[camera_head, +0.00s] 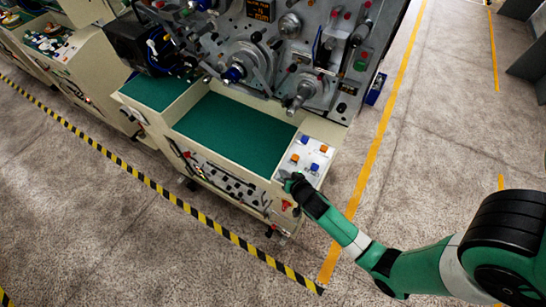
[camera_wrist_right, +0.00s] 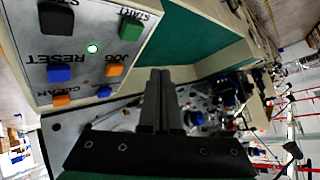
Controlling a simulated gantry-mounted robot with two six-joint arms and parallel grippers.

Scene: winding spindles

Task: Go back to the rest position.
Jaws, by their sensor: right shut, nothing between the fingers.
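My right gripper (camera_head: 289,179) is at the near right corner of the winding machine, close to the white button panel (camera_head: 305,157). In the right wrist view my right gripper (camera_wrist_right: 159,75) has its fingers together, with nothing between them. The panel (camera_wrist_right: 125,48) there carries labelled buttons: a green START button (camera_wrist_right: 131,29), a black button (camera_wrist_right: 56,18), blue and orange buttons, and a lit round green light (camera_wrist_right: 92,48). I cannot tell from these views whether the fingertips touch the machine. My left gripper is not in view.
The winding machine (camera_head: 190,126) with its green work surface (camera_head: 236,133) and spindles fills the upper middle. Black-and-yellow tape (camera_head: 150,183) runs along its front, and a yellow line (camera_head: 372,150) along its right. The floor (camera_head: 100,240) in front is clear.

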